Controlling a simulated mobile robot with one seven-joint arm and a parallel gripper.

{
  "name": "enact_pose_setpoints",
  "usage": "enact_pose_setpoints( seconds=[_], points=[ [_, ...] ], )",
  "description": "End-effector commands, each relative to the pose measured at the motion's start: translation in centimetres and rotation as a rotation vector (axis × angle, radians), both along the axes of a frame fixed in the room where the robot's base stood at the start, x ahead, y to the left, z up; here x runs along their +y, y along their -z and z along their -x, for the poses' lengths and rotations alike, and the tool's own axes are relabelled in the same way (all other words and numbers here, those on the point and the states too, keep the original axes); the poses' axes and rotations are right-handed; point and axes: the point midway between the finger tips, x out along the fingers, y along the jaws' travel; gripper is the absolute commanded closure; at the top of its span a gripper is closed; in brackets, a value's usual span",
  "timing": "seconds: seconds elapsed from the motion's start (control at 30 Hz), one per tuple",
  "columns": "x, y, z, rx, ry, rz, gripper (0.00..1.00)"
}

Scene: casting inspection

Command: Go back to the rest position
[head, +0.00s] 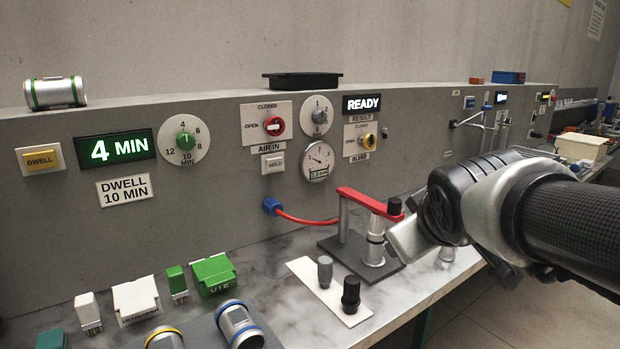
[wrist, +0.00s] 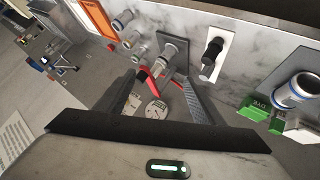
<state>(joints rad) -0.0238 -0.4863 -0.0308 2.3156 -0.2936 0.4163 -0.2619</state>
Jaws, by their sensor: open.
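My gripper (head: 402,238) is at the right of the head view, over the front edge of the bench, and overlaps the right side of a red-armed fixture (head: 362,199) in the picture. In the wrist view my gripper (wrist: 163,80) has its two dark fingers spread apart with nothing held between them. The red arm and grey post of the fixture (wrist: 172,52) show beyond the fingers. I cannot tell how far the fingers are from it. The rest position itself is not marked in either view.
A white plate (head: 303,268) with a grey and a black knob lies left of the fixture. A red hose (head: 305,219) runs from the panel (head: 230,215). Green and white boxes and metal cylinders stand at front left. Open floor (head: 480,325) lies at lower right.

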Motion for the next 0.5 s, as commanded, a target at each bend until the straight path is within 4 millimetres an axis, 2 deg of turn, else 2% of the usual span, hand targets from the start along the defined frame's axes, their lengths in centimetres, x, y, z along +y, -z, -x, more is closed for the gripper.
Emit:
enact_pose_setpoints(
  seconds=[0.03, 0.1, 0.3, 0.37, 0.5],
  points=[
    [0.1, 1.4, 2.9, 0.056, 0.060, -0.077, 0.38],
    [0.7, 3.7, 6.6, 0.146, 0.142, -0.182, 0.38],
    [3.3, 8.8, 16.1, 0.377, 0.329, -0.425, 0.38],
    [3.4, 5.1, 16.0, 0.383, 0.333, -0.429, 0.38],
    [3.3, 0.6, 15.9, 0.383, 0.330, -0.423, 0.38]
  ],
)
